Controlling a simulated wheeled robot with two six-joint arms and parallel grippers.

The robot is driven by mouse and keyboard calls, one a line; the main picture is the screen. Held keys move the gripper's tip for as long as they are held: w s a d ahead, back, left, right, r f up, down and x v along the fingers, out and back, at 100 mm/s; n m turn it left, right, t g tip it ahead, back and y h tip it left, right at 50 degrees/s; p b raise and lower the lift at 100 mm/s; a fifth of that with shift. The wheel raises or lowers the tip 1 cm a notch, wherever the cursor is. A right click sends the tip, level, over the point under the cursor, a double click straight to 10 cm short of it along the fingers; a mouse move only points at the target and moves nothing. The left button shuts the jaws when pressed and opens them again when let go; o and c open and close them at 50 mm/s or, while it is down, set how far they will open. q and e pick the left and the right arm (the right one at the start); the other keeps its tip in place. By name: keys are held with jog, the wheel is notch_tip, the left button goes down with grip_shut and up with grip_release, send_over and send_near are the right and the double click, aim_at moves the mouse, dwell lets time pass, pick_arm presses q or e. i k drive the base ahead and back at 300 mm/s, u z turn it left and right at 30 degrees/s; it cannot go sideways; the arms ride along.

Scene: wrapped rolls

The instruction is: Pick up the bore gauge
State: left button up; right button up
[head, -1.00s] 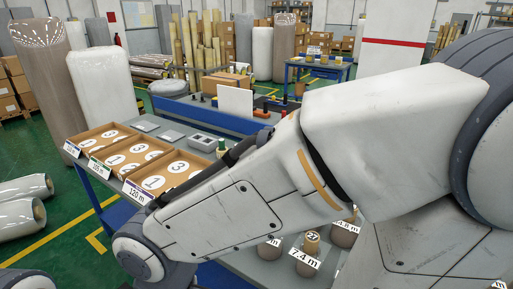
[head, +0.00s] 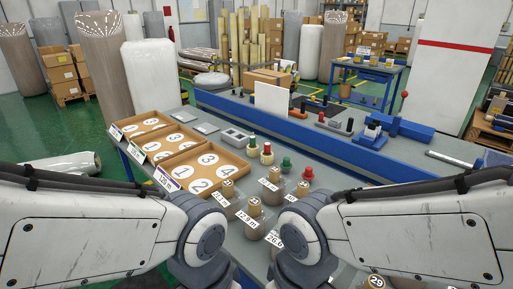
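I cannot single out the bore gauge with certainty. A slim light-grey rod (head: 450,159) with a darker end lies at the right of the bench; I cannot tell whether it is the gauge. Small pieces with green and red parts stand mid-bench, among them a red one (head: 267,155) and a green one (head: 286,165). My two arms come in low from the left and right, and their elbows or wrists hide part of the near bench. Neither gripper shows in the head view, so what they hold is hidden.
Numbered cardboard trays (head: 206,166) stand at the bench's left. Labelled wrapped rolls, one marked 26.6 (head: 276,238), crowd the near middle between my arms. A blue fixture (head: 400,127) and a white panel (head: 271,98) stand behind. Grey bench surface is clear at centre right.

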aim_at(252, 139)
jog(key=u, duration=0.45)
jog(key=k, duration=0.55)
jog(key=u, duration=1.25)
jog(key=i, duration=3.2)
jog(key=z, duration=1.15)
jog(key=i, duration=0.9)
jog(key=z, duration=1.35)
jog(key=i, duration=0.4)
jog(key=z, duration=0.2)
